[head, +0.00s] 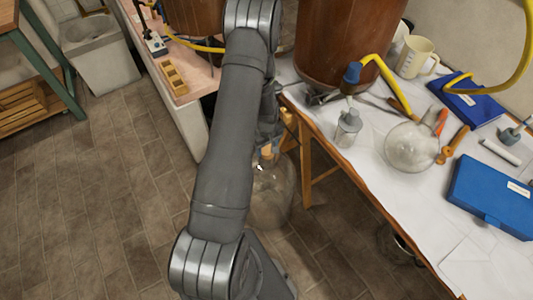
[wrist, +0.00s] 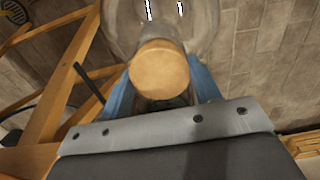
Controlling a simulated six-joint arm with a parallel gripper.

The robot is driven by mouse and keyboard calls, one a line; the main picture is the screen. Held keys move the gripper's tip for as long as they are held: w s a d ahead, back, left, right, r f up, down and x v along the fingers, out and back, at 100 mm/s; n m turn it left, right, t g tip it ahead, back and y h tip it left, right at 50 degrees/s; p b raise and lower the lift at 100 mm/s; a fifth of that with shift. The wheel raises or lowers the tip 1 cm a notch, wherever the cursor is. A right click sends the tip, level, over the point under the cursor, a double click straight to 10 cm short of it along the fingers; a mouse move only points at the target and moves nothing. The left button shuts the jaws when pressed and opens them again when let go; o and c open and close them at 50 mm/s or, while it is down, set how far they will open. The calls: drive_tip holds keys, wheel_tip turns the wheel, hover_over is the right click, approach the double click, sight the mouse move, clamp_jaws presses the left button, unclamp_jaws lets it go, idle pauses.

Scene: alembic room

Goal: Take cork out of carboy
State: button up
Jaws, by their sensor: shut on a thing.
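The carboy (head: 272,197) is a clear glass vessel on the tiled floor, partly hidden behind my arm in the head view. Its glass (wrist: 205,18) fills the top middle of the wrist view. The tan, round cork (head: 267,152) shows at the carboy's top. In the wrist view the cork (wrist: 160,68) is seen end-on, between the blue fingers of my gripper (wrist: 160,88). My gripper is shut on the cork. The contact faces are hidden, and I cannot tell how deep the cork sits in the neck.
A wooden stand (head: 305,165) is close to the carboy's right side. The white-topped table (head: 385,205) at right holds a round flask (head: 410,147), blue boxes and a large copper-brown vessel (head: 348,45). The tiled floor at left (head: 110,200) is clear.

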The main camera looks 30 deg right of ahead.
sight(267, 148)
drive_tip(key=shift+r, duration=1.8)
drive_tip(key=shift+r, duration=0.4)
drive_tip(key=shift+r, duration=1.85)
